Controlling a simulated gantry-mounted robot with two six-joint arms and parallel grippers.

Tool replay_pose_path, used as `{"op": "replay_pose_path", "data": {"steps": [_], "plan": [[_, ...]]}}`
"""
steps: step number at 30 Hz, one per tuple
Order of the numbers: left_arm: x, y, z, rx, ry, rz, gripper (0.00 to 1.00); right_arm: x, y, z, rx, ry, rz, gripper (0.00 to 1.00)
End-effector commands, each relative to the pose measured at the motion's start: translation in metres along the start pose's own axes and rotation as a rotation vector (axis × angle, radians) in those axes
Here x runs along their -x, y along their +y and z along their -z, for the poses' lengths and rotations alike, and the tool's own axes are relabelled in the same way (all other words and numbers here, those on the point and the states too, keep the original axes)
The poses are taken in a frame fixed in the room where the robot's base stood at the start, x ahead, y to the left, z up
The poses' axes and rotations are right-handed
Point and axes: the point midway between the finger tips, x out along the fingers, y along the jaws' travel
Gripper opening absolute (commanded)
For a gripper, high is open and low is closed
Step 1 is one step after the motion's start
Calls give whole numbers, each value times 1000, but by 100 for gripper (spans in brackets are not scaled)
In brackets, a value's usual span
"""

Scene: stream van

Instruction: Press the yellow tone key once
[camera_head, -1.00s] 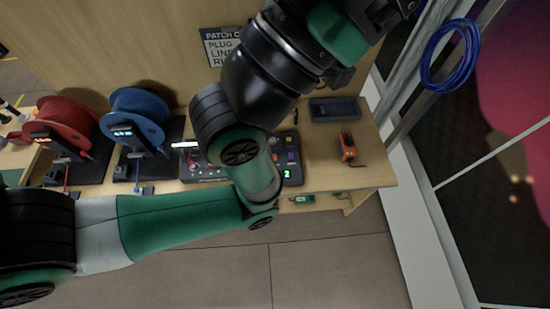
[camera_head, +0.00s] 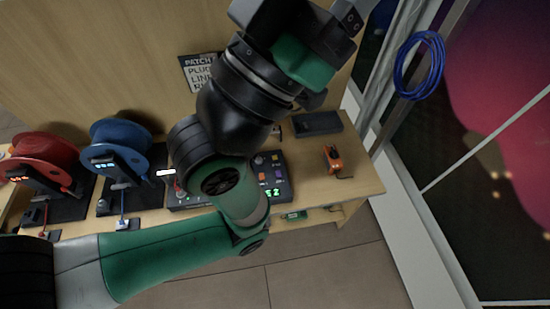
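A dark control console (camera_head: 284,189) lies on the wooden bench, largely covered by my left arm. Its right part shows small coloured keys, some purple or orange, and a green lit readout (camera_head: 272,192). I cannot pick out the yellow tone key; it may be hidden behind the arm or too small to tell. My green and black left arm comes in from the left, bends over the console and runs up out of the top of the picture. Its fingertips do not show. My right gripper does not show either.
A red reel (camera_head: 45,150) and a blue reel (camera_head: 120,135) stand left of the console. An orange device (camera_head: 332,158) and a dark tray (camera_head: 317,124) lie to its right. A blue cable coil (camera_head: 420,65) hangs at the upper right. Some bare bench shows around the orange device.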

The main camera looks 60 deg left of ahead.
Motion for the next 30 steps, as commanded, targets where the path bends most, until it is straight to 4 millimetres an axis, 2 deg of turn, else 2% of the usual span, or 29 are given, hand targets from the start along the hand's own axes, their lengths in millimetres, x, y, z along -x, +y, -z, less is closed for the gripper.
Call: {"op": "replay_pose_path", "data": {"steps": [1,6,9,30], "plan": [[0,0,0,0,0,0,45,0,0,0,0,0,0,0],[0,0,0,0,0,0,14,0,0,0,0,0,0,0],[0,0,0,0,0,0,0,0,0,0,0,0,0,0],[0,0,0,0,0,0,0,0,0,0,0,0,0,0]]}}
